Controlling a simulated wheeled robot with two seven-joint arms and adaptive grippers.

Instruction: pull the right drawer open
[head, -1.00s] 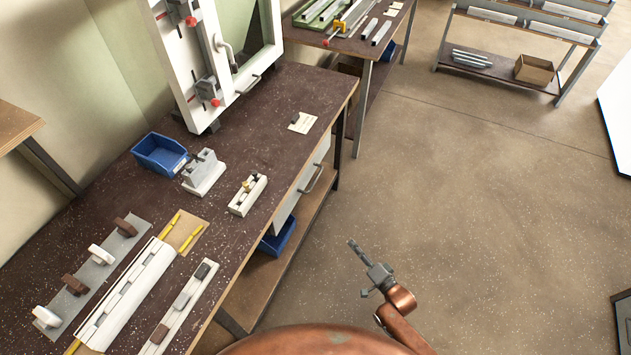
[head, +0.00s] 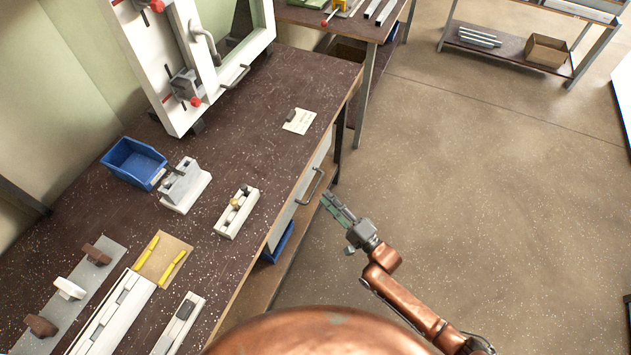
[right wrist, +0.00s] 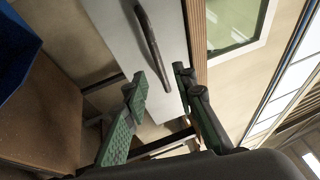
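The right drawer (head: 300,204) has a white front under the bench's front edge, with a dark bar handle (head: 309,187). It looks shut. In the right wrist view the drawer front (right wrist: 125,48) fills the top middle, and its handle (right wrist: 153,42) lies beyond my fingertips. My right gripper (head: 336,205) is just right of the handle, apart from it. In the right wrist view my right gripper (right wrist: 160,87) is open, with green-padded fingers apart and nothing between them. My left gripper is not in view.
The bench top (head: 255,125) carries a window frame (head: 180,70), a blue bin (head: 133,162), a grey fixture (head: 184,186) and a white block (head: 237,211). A blue bin (head: 278,243) sits on the shelf below. The floor (head: 480,200) to the right is clear.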

